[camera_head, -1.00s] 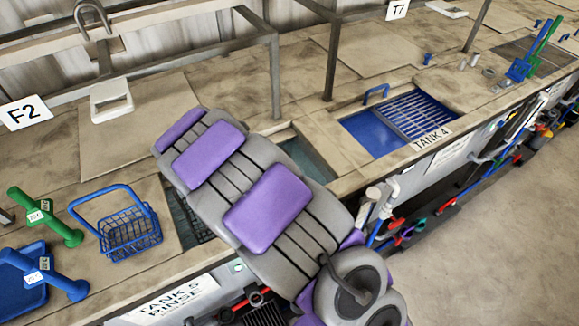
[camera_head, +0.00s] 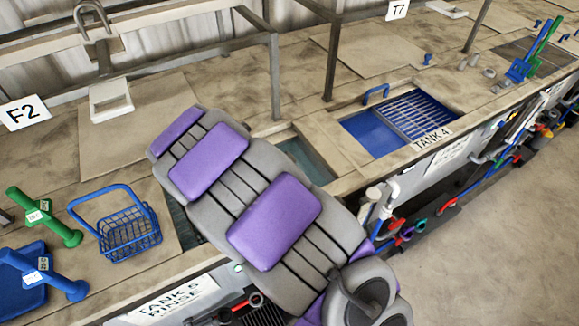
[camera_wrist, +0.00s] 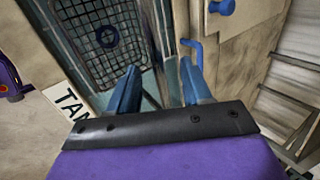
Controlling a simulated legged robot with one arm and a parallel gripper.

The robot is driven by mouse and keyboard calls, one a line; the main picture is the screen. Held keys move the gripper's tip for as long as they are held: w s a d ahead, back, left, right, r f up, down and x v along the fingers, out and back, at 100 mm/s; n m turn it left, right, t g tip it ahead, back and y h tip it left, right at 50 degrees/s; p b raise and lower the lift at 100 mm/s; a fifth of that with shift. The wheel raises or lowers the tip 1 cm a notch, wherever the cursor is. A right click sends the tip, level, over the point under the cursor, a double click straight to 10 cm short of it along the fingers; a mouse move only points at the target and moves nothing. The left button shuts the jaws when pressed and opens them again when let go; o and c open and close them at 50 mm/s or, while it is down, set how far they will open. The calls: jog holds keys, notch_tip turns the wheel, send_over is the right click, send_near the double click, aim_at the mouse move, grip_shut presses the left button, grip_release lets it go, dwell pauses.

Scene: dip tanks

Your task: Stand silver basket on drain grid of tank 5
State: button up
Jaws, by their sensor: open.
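In the wrist view my gripper (camera_wrist: 160,66) points down over a tank opening, its two blue fingers apart. I cannot tell whether this mesh is the silver basket or the drain grid. A thin dark bar shows between the fingers; what it belongs to is unclear. In the head view the tank 5 label (camera_head: 172,302) is on the front edge. My arm covers much of that tank, and my gripper is hidden there. No silver basket is clearly visible there.
A blue wire basket (camera_head: 130,232) with a raised handle stands left of my arm, near a green handled tool (camera_head: 45,217) and a blue tray (camera_head: 22,285). Metal frame posts (camera_head: 332,65) rise behind.

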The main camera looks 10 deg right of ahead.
jog(key=b+v, duration=0.1)
jog(key=v, duration=1.4)
jog(key=s+d+f+n+g+b, duration=0.2)
jog(key=s+d+f+n+b, duration=0.2)
jog(key=s, duration=0.7)
jog(key=s+d+f+n+g+h+b, duration=0.1)
jog(key=s+d+f+n+g+b, duration=0.2)
jog(key=s+d+f+b, duration=0.6)
jog(key=s+d+f+n+g+h+b, duration=0.1)
jog(key=s+d+f+n+g+b, duration=0.2)
jog(key=s+d, duration=0.9)
notch_tip(320, 180, down, 3)
jog(key=n+b, duration=0.4)
jog(key=shift+s+f+b, duration=0.2)
jog(key=shift+s+b, duration=0.1)
jog(key=shift+s, duration=0.1)
jog(key=shift+c, duration=0.6)
